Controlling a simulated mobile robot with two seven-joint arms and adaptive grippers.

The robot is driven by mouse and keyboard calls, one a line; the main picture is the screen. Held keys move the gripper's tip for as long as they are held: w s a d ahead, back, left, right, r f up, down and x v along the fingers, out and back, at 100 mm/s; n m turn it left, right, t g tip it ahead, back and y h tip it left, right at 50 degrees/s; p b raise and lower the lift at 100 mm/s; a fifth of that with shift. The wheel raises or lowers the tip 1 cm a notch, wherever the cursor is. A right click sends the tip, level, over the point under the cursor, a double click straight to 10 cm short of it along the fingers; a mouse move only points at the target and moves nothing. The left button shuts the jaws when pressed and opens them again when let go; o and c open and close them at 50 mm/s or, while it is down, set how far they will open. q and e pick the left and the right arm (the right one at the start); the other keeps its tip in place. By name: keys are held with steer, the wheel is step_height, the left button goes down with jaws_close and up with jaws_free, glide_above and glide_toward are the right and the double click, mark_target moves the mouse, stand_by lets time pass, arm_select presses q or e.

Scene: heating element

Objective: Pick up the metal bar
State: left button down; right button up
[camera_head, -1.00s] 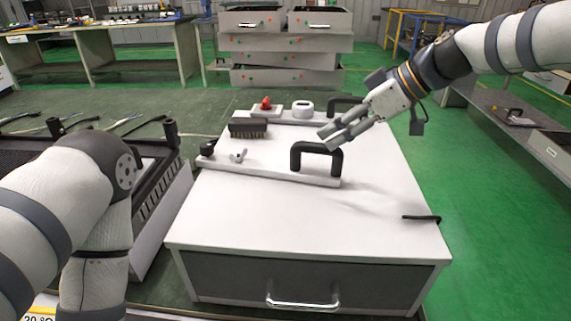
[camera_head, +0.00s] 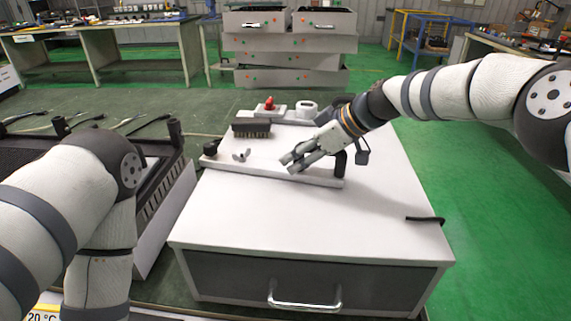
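A long light-grey bar (camera_head: 259,172) lies on the white cabinet top, with a black knob (camera_head: 211,147) at its left end and a black handle (camera_head: 341,164) near its right end, mostly hidden behind my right gripper. A short thin dark bar (camera_head: 425,219) lies alone near the right edge. I cannot tell for sure which is the metal bar. My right gripper (camera_head: 291,163) is over the long bar, left of the handle, its fingers apart with nothing seen between them. I cannot tell whether it touches the bar. My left arm comes in from the left; its gripper is out of view.
A black brush (camera_head: 251,127), a small silver wing-shaped part (camera_head: 241,155), a red-topped part (camera_head: 268,104) and a white round part (camera_head: 307,109) sit on the cabinet (camera_head: 300,222). A black-slatted unit (camera_head: 160,185) stands to the left. The front cabinet top is clear.

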jaws_close()
steer(key=shift+r, duration=0.15)
step_height(320, 180, up, 10)
steer(key=shift+f, duration=0.1)
steer(key=shift+f, duration=5.05)
steer(key=shift+f, duration=0.2)
